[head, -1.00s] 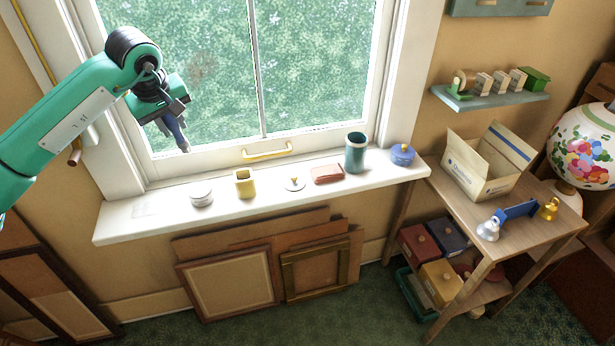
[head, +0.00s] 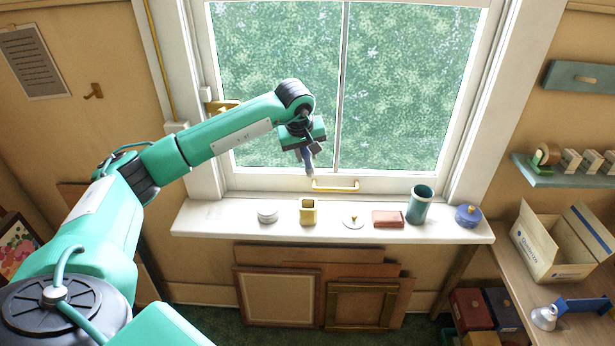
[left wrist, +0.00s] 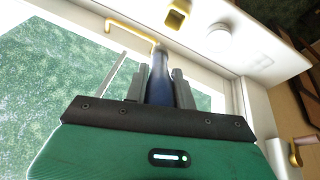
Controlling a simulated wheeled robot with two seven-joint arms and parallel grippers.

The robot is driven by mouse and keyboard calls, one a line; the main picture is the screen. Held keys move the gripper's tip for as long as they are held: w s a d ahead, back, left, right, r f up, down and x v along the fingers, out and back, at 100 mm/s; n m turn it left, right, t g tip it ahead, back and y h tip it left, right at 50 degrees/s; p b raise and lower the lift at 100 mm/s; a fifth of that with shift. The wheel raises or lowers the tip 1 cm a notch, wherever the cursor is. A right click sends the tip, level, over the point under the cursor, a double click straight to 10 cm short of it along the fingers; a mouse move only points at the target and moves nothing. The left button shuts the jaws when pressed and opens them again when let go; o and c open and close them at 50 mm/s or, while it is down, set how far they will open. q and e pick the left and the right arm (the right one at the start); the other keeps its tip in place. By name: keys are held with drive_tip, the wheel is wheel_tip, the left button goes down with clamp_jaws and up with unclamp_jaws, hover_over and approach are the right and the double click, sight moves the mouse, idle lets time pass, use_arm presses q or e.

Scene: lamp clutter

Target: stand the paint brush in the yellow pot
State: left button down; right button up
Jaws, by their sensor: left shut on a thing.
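The yellow pot (head: 309,213) stands upright on the white window sill, its square opening facing up. It also shows at the top of the left wrist view (left wrist: 178,16). My left gripper (head: 306,153) is in front of the window, above the pot. It is shut on the paint brush (head: 309,169), which has a dark blue part between the fingers in the left wrist view (left wrist: 160,82). The brush hangs nearly upright, its lower end above the pot and apart from it. My right gripper is not in view.
The sill (head: 235,231) also holds a white round tin (head: 267,215), a small knobbed lid (head: 353,222), a reddish block (head: 388,219), a teal cup (head: 419,205) and a blue lidded jar (head: 468,216). A brass window handle (head: 335,186) juts out behind the pot.

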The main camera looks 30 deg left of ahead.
use_arm(q)
wheel_tip(320, 180, down, 9)
drive_tip(key=p, duration=0.2)
idle(0.3)
drive_tip(key=shift+f+b, duration=0.6)
drive_tip(key=shift+b, duration=0.1)
drive_tip(key=c, duration=1.2)
unclamp_jaws()
drive_tip(key=shift+r, duration=0.1)
drive_tip(key=shift+o, duration=0.2)
